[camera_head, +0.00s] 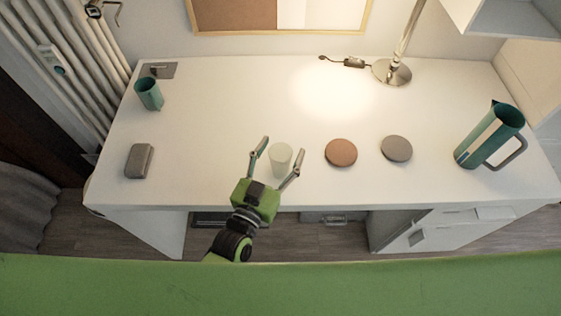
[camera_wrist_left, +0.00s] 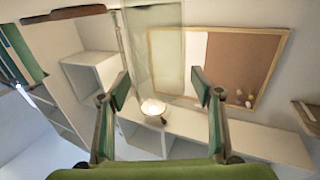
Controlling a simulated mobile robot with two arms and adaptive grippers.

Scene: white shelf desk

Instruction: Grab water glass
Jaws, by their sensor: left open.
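The water glass (camera_head: 280,161), pale and translucent, stands upright near the front edge of the desk. My left gripper (camera_head: 279,158) is open, with one finger on each side of the glass. I cannot tell whether either finger touches it. In the left wrist view the clear wall of the glass (camera_wrist_left: 152,48) rises between the open fingers of the left gripper (camera_wrist_left: 162,90). My right gripper is not in view.
On the white desk (camera_head: 220,110), a brown coaster (camera_head: 341,152) and a grey coaster (camera_head: 397,149) lie right of the glass. A teal pitcher (camera_head: 488,136) stands at far right. A teal cup (camera_head: 149,94) and grey box (camera_head: 139,161) are left. A lamp (camera_head: 392,71) stands behind.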

